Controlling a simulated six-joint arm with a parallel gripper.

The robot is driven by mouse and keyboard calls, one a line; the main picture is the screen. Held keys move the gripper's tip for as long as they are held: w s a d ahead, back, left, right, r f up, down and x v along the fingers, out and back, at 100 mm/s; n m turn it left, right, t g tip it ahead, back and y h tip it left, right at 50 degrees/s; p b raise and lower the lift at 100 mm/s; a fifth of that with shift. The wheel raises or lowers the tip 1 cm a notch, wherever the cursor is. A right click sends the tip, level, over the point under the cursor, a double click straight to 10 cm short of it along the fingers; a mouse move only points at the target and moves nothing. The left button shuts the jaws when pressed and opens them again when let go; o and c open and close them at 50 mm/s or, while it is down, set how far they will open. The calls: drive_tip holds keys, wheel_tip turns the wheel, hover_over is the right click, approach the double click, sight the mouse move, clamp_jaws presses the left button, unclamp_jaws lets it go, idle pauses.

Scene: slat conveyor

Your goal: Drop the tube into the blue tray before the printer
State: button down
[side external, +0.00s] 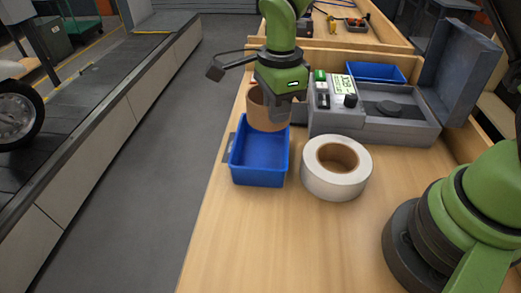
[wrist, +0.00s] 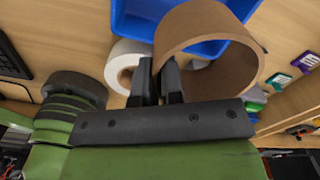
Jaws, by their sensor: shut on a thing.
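A brown cardboard tube (side external: 264,112) hangs from my gripper (side external: 284,97). In the wrist view my gripper (wrist: 158,72) is shut on the wall of the tube (wrist: 222,60), whose open end is visible. The blue tray (side external: 258,180) sits on the wooden bench, in front and left of the grey printer (side external: 370,127), and looks empty. In the side view the tube overlaps the tray's far end; its exact height above it is hard to tell. The tray (wrist: 136,22) shows partly behind the tube in the wrist view.
A white roll (side external: 337,183) lies right of the tray, close to it; it also shows in the wrist view (wrist: 122,60). A second blue tray (side external: 376,70) stands behind the printer. The printer's raised lid (side external: 462,75) is at right. A slat conveyor (side external: 75,120) runs at left. The front bench is clear.

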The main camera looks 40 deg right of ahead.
drive_tip(key=shift+f, duration=0.7)
drive_tip(key=c, duration=1.2)
unclamp_jaws()
drive_tip(key=shift+o, duration=0.2)
drive_tip(key=shift+r, duration=0.15)
wheel_tip(320, 180, up, 10)
